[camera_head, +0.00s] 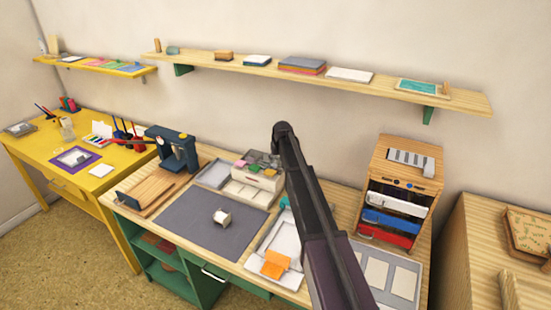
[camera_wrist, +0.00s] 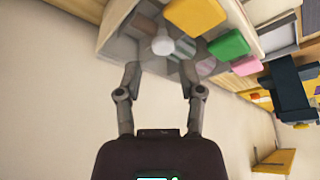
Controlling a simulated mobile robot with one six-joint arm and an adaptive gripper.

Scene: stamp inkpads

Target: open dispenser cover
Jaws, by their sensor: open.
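A pale box-like dispenser (camera_head: 255,191) stands at the back of the wooden desk, with coloured pads on top. In the wrist view a see-through, greyish cover (camera_wrist: 124,48) lies at its near end, with a round white knob (camera_wrist: 162,45) on it. Darker coloured pieces show faintly through the cover. My gripper (camera_wrist: 162,73) is open, its two fingers spread on either side below the knob. The knob is in line with the gap between the fingers; no contact is visible. In the head view my arm hides the gripper and part of the dispenser's right side.
Yellow (camera_wrist: 194,14), green (camera_wrist: 229,44) and pink (camera_wrist: 246,65) pads sit close right of the knob. A dark blue press (camera_head: 173,150) stands left, and a wooden drawer cabinet (camera_head: 408,162) right. A grey mat (camera_head: 205,237) lies in front, mostly bare. A wall is behind.

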